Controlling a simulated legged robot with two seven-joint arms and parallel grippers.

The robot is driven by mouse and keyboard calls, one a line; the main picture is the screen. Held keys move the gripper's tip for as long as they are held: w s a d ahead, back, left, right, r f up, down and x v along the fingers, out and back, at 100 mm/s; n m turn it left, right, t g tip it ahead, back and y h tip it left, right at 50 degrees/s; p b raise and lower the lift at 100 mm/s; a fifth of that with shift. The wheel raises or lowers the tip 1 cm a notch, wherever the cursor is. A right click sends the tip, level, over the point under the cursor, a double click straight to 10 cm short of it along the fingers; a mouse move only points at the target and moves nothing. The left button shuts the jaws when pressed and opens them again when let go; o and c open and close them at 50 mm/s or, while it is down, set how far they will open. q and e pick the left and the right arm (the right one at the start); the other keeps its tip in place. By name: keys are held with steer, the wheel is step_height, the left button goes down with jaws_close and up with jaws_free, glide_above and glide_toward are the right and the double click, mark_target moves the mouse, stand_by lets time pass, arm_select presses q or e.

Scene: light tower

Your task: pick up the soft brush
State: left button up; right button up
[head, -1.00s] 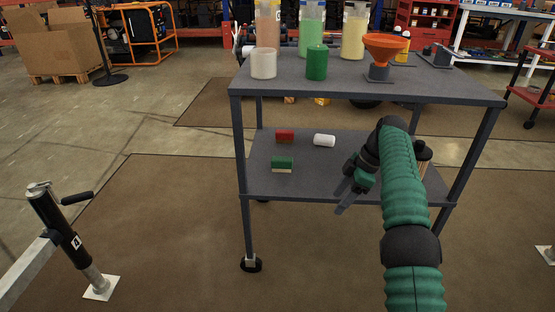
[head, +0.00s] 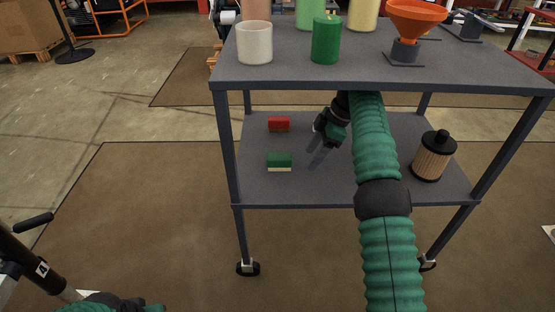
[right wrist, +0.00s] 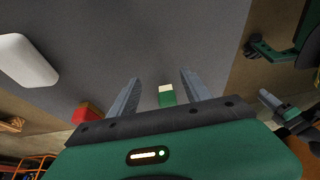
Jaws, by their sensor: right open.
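A green brush with a cream underside (head: 279,162) lies on the cart's lower shelf (head: 300,192). It also shows in the right wrist view (right wrist: 166,95), between the fingers as seen from the camera. A red brush (head: 278,124) lies behind it and shows in the right wrist view (right wrist: 86,112). I cannot tell which one is called soft. My right gripper (head: 315,160) is open and empty, over the shelf to the right of the green brush and apart from it. Part of my left arm (head: 110,303) shows at the bottom left; its finger state is unclear.
The cart's upper shelf (head: 380,72) hangs over my right forearm. It bears a white cup (head: 254,43), a green cylinder (head: 326,41) and an orange funnel (head: 416,15). A brown filter (head: 433,157) stands at the lower shelf's right. A white roll (right wrist: 27,60) lies on that shelf.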

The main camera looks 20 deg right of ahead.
steer(key=a, duration=0.3)
steer(key=w+a, duration=0.1)
steer(key=a, duration=0.2)
steer(key=w+a+p, duration=0.1)
steer(key=a, duration=0.1)
steer(key=shift+w+a, duration=0.25)
steer(key=shift+a, duration=0.15)
steer(key=shift+a+f+b, duration=0.25)
steer(key=shift+f+b, duration=0.45)
steer(key=shift+b, duration=0.05)
steer(key=shift+a, duration=0.1)
steer(key=shift+w, duration=0.1)
steer(key=shift+r, duration=0.1)
steer(key=shift+c, duration=1)
jaws_close()
